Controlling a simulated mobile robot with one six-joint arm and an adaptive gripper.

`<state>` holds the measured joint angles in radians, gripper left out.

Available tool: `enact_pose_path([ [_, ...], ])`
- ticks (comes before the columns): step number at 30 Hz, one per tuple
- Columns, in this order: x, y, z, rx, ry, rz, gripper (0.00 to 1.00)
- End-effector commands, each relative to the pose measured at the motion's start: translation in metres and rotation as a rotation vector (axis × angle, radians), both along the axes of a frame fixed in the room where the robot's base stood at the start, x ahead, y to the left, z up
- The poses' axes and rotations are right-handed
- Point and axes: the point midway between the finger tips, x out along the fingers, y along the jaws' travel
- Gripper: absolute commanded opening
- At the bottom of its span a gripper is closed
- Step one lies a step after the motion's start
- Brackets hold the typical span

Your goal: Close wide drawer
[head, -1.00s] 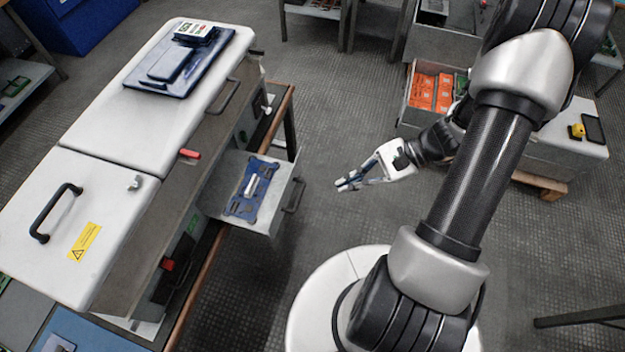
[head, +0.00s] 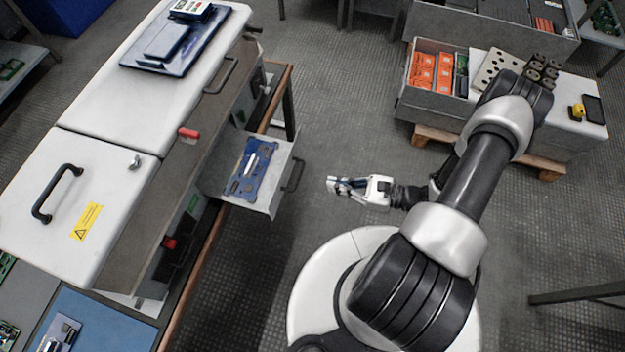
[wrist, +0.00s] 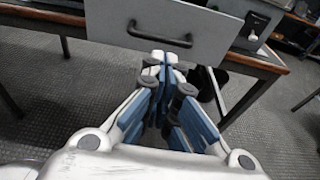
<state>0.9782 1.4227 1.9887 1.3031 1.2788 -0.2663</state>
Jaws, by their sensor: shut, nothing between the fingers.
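The wide drawer (head: 270,196) stands pulled out from the side of the white-topped cabinet in the head view. The wrist view hides the drawer's inside.
The cabinet (head: 150,90) carries a blue tray and a box on its lid. An orange-filled crate (head: 430,80) on a pallet stands at the back right. Table legs show under the drawer in the wrist view. The floor between my base and the cabinet is clear.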

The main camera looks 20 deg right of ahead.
Motion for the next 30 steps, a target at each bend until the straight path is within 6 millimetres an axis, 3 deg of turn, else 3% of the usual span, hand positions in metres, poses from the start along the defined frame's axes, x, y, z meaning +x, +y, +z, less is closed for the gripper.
enact_pose_path([
  [6,0.025,0.036,-0.011,0.001,0.001,0.006,0.00],
  [12,0.039,0.054,-0.015,0.000,0.001,0.003,0.00],
  [30,0.043,0.058,-0.015,0.000,0.000,0.000,0.00],
])
